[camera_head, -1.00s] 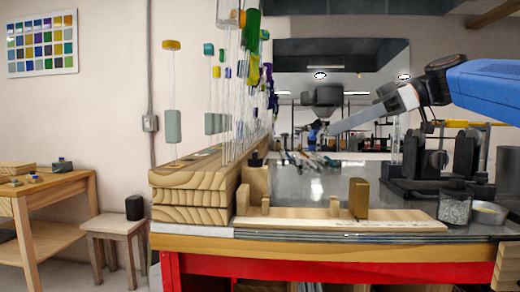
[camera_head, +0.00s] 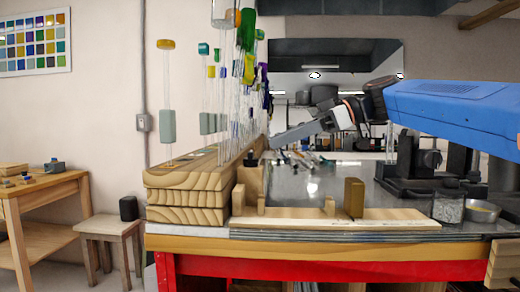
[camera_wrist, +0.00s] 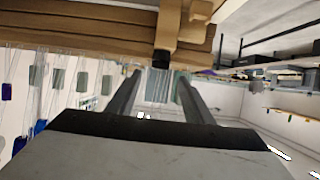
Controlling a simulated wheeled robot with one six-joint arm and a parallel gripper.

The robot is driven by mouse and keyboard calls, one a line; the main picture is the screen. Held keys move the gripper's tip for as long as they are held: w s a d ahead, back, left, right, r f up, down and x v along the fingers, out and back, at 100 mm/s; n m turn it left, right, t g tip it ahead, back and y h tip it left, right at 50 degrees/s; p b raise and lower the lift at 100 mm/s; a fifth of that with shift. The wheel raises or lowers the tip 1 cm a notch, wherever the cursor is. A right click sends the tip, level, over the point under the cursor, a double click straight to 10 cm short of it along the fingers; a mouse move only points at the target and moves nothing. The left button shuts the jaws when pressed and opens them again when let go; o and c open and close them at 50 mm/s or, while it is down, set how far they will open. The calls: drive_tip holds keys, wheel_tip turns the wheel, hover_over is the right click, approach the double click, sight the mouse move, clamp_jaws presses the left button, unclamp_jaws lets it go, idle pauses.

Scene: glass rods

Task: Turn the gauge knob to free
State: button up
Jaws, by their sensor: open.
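The gauge is a pale wooden board (camera_head: 330,221) with small wooden blocks along the front of the bench. At its left end stands a wooden post (camera_head: 252,180), with a small black knob (camera_head: 250,159) on top. The knob also shows in the wrist view (camera_wrist: 161,60), just beyond and between my fingertips. My gripper (camera_head: 273,143) is open and empty, slightly above and right of the knob in the head view. In the wrist view its two fingers (camera_wrist: 158,82) stand apart. I see no gap closed on the knob, and its markings are too small to read.
Stacked wooden beams (camera_head: 190,195) hold upright glass rods (camera_head: 210,105) with coloured caps, close left of the knob. A glass jar (camera_head: 448,203) and black fixture (camera_head: 415,170) are at right.

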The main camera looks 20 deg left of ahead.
sight(251, 152)
drive_tip(key=shift+x, duration=3.05)
drive_tip(key=c, duration=1.1)
